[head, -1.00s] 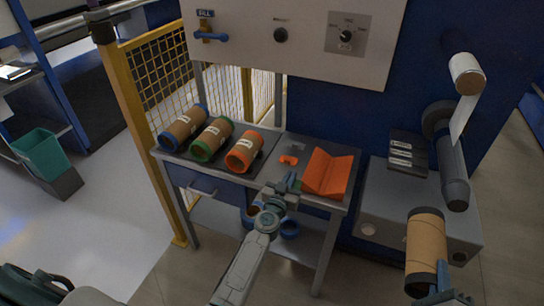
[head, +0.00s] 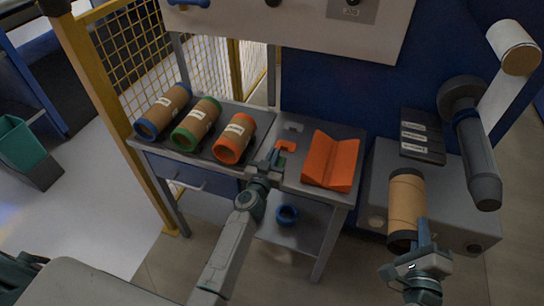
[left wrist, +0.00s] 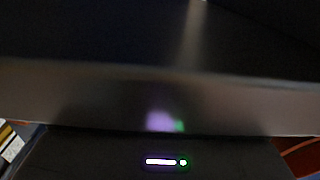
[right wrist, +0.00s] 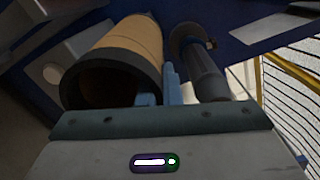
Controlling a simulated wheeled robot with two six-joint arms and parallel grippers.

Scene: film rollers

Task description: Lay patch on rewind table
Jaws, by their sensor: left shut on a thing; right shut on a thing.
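My right gripper (head: 424,236) is shut on the wall of a brown roll (head: 407,200) with black ends, tilted before the grey machine box. In the right wrist view, one finger is inside the roll's (right wrist: 118,48) open end and the other outside. My left gripper (head: 273,156) is shut over the table's front part; what it holds cannot be made out. A small green piece (head: 281,161) shows beside its fingers, and a small orange piece (head: 286,146) lies just beyond. The left wrist view is filled by a blurred dark surface. Which piece is the patch, I cannot tell.
The table (head: 262,122) bears three brown rolls with blue (head: 163,111), green (head: 197,121) and orange (head: 235,138) ends, and an orange V-shaped cradle (head: 329,160). A grey spindle (head: 473,150) and a white roll (head: 512,45) are at right. A blue ring (head: 287,215) lies below.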

